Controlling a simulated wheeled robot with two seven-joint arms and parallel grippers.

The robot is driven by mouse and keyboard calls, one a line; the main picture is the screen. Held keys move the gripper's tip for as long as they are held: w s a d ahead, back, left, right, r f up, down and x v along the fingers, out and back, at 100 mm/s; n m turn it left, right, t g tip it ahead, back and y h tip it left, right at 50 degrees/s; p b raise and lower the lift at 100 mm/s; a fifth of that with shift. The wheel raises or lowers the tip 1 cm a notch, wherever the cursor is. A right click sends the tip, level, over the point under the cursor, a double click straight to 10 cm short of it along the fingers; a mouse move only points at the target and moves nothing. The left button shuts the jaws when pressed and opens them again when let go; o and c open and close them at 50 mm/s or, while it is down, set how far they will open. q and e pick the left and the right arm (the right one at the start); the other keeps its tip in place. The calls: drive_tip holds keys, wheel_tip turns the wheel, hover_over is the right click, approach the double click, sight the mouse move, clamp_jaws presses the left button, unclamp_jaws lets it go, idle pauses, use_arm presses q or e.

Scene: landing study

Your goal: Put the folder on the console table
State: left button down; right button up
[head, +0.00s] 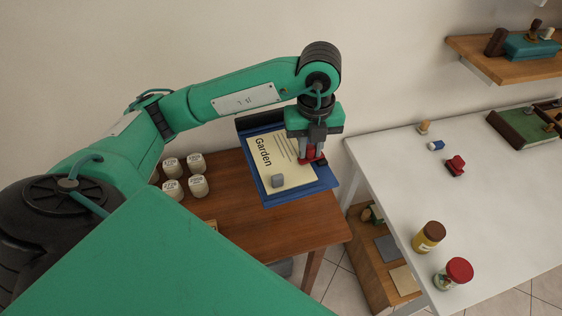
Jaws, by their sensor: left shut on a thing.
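The folder (267,151) is blue with a cream sheet on its face, marked "Garden" and some lines. It shows in the head view over the back right part of the brown wooden table (245,225), which I take for the console table. My left gripper (312,161) points down at the folder's right side and is shut on it, with red showing at the fingertips. I cannot tell whether the folder touches the tabletop. My right gripper is not in view.
Several white-lidded jars (198,186) stand at the table's left. A white table (480,200) to the right holds a yellow jar (429,237), a red-lidded jar (454,273) and small items. A wall shelf (505,62) is at upper right. The brown table's front is mostly clear.

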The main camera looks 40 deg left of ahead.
use_arm(q)
drive_tip(key=n, duration=0.1)
drive_tip(key=r+n, duration=0.1)
drive_tip(key=n, duration=0.1)
drive_tip(key=shift+f+n, duration=0.25)
drive_tip(key=shift+n, duration=0.05)
wheel_tip(320, 180, down, 19)
drive_tip(key=shift+r+p, duration=0.1)
drive_tip(key=shift+p, duration=0.4)
drive_tip(key=shift+f, duration=0.3)
